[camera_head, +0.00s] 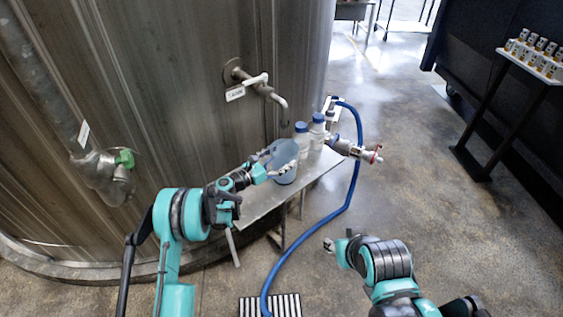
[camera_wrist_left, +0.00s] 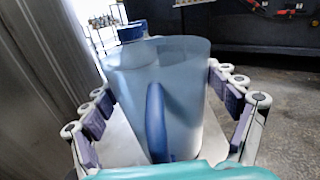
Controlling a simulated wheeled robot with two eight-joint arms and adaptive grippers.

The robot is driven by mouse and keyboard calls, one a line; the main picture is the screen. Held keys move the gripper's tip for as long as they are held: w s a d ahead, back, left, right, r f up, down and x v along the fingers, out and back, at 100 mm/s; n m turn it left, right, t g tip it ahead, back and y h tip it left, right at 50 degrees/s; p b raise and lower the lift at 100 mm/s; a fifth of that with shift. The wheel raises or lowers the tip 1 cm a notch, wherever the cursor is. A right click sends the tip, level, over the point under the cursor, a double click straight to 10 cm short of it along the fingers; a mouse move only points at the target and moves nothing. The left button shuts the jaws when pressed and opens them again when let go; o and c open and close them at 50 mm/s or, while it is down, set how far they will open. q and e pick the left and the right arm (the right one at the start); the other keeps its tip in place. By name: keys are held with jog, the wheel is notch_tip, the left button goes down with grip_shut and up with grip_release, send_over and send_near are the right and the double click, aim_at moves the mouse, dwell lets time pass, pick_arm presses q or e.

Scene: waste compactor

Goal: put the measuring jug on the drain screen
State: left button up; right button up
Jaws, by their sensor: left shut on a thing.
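A striped grate (camera_head: 284,305), likely the drain screen, lies on the floor at the bottom edge, partly cut off. My right gripper (camera_head: 331,246) is low, above the floor, away from the jug.
White bottles with blue caps (camera_head: 318,130) stand on the shelf (camera_head: 262,203) behind the jug. A tap (camera_head: 275,95) juts from the tank above.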

pick_arm(q)
jog(key=shift+f, duration=0.35)
pick_arm(e)
jog(key=shift+f, duration=0.15)
pick_arm(q)
jog(key=shift+f, duration=0.15)
jog(key=o, duration=1.1)
jog(key=shift+o, duration=0.2)
